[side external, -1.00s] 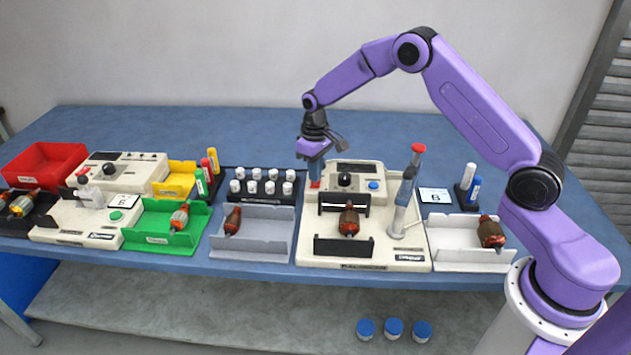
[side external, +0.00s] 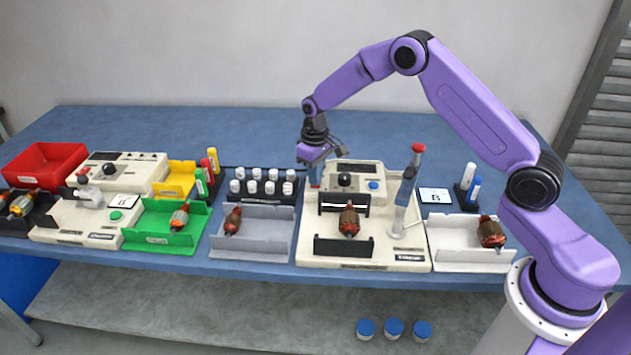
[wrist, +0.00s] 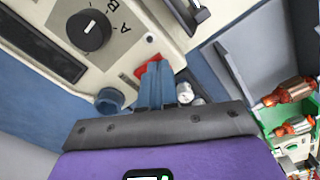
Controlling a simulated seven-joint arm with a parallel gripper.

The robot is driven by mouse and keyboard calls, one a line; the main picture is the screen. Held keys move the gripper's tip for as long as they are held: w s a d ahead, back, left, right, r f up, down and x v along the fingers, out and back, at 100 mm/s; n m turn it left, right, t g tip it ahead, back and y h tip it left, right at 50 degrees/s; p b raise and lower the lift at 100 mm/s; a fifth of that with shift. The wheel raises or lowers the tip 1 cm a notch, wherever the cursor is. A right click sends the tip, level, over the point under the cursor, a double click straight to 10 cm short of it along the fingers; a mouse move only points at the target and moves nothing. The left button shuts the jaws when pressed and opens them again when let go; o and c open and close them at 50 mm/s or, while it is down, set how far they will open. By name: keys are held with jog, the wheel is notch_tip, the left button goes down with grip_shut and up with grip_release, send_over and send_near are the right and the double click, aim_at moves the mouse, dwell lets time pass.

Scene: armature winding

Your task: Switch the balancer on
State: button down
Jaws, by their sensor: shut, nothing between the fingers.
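The balancer (side external: 310,249), a cream machine with a cradle holding a copper-wound armature (side external: 348,219), stands right of the middle of the table. Its panel has a black knob (side external: 345,180), also in the wrist view (wrist: 89,30) with A and B marks, and a blue button (side external: 374,185). A red switch (wrist: 149,70) sits at the panel's edge, partly hidden by my fingers. My gripper (side external: 316,184) is shut and empty, pointing down at the switch; its fingertips (wrist: 155,66) overlap the red part. I cannot tell whether they touch it.
An upright post with a red top (side external: 417,148) stands on the balancer's right side. A black rack of white-capped bottles (side external: 263,184) is close to the left of my gripper. A grey tray (side external: 272,250) and a white tray (side external: 462,262) flank the balancer. The table behind is clear.

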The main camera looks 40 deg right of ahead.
jog(key=shift+f, duration=0.25)
jog(key=shift+r, duration=3.5)
